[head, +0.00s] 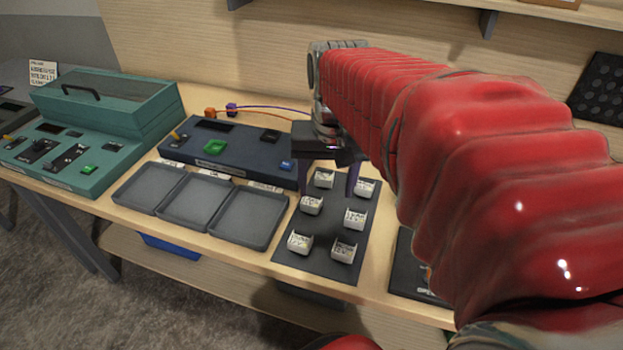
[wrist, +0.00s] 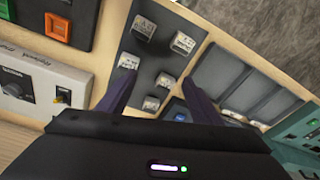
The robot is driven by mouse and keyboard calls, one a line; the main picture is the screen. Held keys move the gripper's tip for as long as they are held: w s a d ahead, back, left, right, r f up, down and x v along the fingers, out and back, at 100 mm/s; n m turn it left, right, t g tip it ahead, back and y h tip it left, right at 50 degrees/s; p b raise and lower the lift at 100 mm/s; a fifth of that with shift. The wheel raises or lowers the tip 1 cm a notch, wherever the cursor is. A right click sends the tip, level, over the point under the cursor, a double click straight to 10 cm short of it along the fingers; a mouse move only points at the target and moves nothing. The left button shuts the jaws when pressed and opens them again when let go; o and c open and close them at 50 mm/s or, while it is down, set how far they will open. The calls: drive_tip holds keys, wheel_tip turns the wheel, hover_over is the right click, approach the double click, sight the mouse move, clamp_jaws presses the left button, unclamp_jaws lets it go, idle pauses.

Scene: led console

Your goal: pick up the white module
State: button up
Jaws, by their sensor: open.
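Several small white modules with printed labels stand on a dark mat (head: 325,232): in the head view a back one (head: 323,179), a back right one (head: 365,188), a middle left one (head: 311,205), a middle right one (head: 354,218), a front left one (head: 299,243) and a front right one (head: 343,250). They look alike; I cannot tell which is meant. My gripper (head: 328,190) is open, its dark purple fingers pointing down over the back of the mat. In the wrist view, my gripper (wrist: 157,78) has a module (wrist: 165,81) between its finger ends, with no visible contact.
Three grey trays (head: 199,197) lie left of the mat. Behind them is a dark blue console (head: 235,145) with green and blue buttons. A teal console (head: 95,115) stands further left. A black panel (head: 405,262) lies to the right, partly behind my arm.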

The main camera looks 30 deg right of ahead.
drive_tip(key=d+f+m+g, duration=0.1)
drive_tip(key=d+m, duration=0.2)
drive_tip(key=d, duration=0.5)
drive_tip(key=shift+d+g+y, duration=0.2)
drive_tip(key=shift+g+y, duration=0.1)
drive_tip(key=shift+y, duration=0.1)
drive_tip(key=shift+f, duration=0.1)
hover_over(356, 215)
drive_tip(key=f, duration=0.8)
drive_tip(key=shift+w+a+f, duration=0.1)
drive_tip(key=shift+a+f, duration=0.15)
drive_tip(key=shift+a, duration=0.05)
drive_tip(key=shift+d+f, duration=0.15)
drive_tip(key=shift+f, duration=1.15)
drive_tip(key=shift+d+f, duration=0.15)
drive_tip(key=shift+f, duration=1.15)
drive_tip(key=c, duration=1.2)
